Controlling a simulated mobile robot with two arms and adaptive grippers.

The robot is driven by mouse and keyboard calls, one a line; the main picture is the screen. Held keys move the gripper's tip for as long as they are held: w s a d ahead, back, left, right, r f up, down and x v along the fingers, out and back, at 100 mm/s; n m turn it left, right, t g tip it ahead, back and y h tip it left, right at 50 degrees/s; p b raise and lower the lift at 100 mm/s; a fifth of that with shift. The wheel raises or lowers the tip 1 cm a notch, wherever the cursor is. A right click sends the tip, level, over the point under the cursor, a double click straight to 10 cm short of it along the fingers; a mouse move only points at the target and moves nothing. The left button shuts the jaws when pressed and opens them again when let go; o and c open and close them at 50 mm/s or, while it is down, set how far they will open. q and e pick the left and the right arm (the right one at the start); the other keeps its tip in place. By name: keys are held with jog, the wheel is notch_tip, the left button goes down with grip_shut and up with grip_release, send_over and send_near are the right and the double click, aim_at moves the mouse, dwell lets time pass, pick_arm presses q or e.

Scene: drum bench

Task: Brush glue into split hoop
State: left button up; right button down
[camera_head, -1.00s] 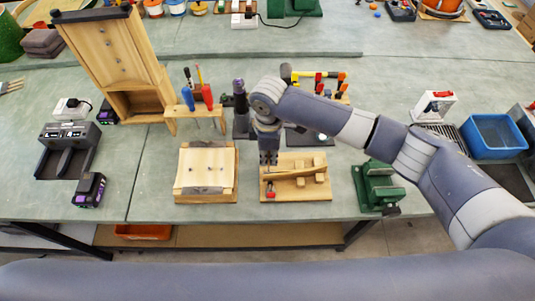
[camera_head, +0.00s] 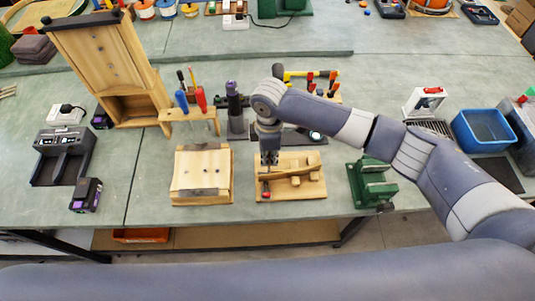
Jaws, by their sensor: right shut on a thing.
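The split hoop (camera_head: 299,171), a curved strip of pale wood, lies across a wooden fixture board (camera_head: 315,191) with small blocks. My right gripper (camera_head: 269,160) points down over the left end of the hoop. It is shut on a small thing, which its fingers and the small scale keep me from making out. A small red-and-dark piece (camera_head: 266,192) shows at the board's front left, just below the fingers. I cannot tell whether the held thing touches the hoop. My left gripper is not in view.
A wooden block (camera_head: 202,170) lies left of the board, and a green clamp-like fixture (camera_head: 373,187) stands right. A tool rack (camera_head: 187,115) and tall wooden stand (camera_head: 110,60) are behind left. A blue bin (camera_head: 485,132) stands far right. Bench between them is mostly clear.

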jog(key=shift+w+d+r, duration=0.1)
jog(key=shift+w+d, duration=0.2)
jog(key=shift+d, duration=0.2)
jog(key=shift+w+a, duration=0.1)
jog(key=shift+a, duration=0.35)
jog(key=shift+a, duration=0.25)
jog(key=shift+w+a+r, duration=0.15)
jog(key=shift+w+a, duration=0.05)
jog(key=shift+a, duration=0.5)
jog(key=shift+a, duration=0.15)
dwell(0.4)
jog(key=shift+w+a, duration=0.1)
jog(key=shift+a, duration=0.4)
jog(key=shift+a, duration=0.15)
